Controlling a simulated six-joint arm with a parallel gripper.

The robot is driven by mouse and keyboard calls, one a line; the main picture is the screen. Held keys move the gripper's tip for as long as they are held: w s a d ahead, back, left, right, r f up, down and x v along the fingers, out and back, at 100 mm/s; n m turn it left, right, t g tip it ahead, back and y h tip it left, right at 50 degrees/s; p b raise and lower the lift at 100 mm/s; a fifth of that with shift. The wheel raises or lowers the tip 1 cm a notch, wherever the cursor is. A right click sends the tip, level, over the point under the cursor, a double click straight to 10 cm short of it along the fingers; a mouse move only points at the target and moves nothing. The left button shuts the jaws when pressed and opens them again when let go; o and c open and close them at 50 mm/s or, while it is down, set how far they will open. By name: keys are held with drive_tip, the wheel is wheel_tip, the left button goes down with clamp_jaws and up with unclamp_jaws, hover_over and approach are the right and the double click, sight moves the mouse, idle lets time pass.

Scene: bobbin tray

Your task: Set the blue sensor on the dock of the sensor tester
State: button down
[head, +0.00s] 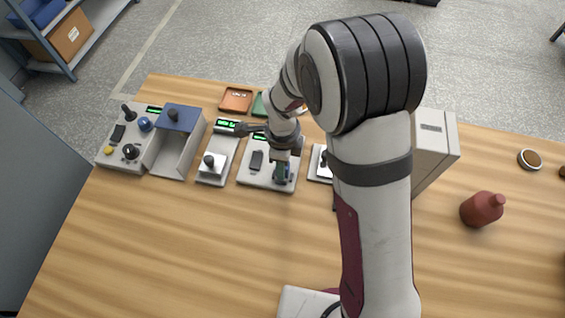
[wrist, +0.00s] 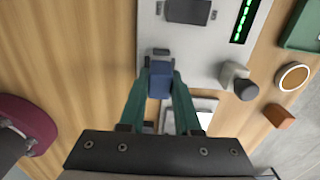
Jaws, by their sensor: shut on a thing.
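My gripper (head: 283,175) is over the right part of a white device with a green display, which looks like the sensor tester (head: 248,178). In the wrist view the green fingers of my gripper (wrist: 160,76) are shut on a small blue block, the blue sensor (wrist: 160,84). The tester (wrist: 208,48) lies below it there, with a dark rectangular part (wrist: 188,11), a green display and a grey knob (wrist: 238,84). A small grey piece shows just beyond the sensor. I cannot tell whether the sensor touches the tester; the dock is not clearly seen.
Left of the tester stand a narrow white device (head: 216,168) with a black knob, a blue-topped grey box (head: 181,119) and a control panel (head: 120,155). An orange tray (head: 236,99) lies behind. A red bottle (head: 482,209) stands far right. The front table is clear.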

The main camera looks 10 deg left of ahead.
drive_tip(key=shift+f, duration=0.25)
drive_tip(key=shift+f, duration=0.6)
drive_tip(key=c, duration=0.5)
unclamp_jaws()
drive_tip(key=shift+r, duration=0.1)
wheel_tip(320, 180, up, 16)
drive_tip(key=s+d+r+n, duration=0.1)
drive_tip(key=s+d+n, duration=0.3)
drive_tip(key=s, duration=0.2)
drive_tip(key=s+d+r+n+y, duration=0.1)
drive_tip(key=s+d+n, duration=0.3)
drive_tip(key=s+d, duration=0.1)
drive_tip(key=s+d+n, duration=0.4)
drive_tip(key=s+d, duration=0.1)
drive_tip(key=s, duration=0.3)
drive_tip(key=shift+s+d+r+y, duration=0.1)
drive_tip(key=shift+r+y, duration=0.3)
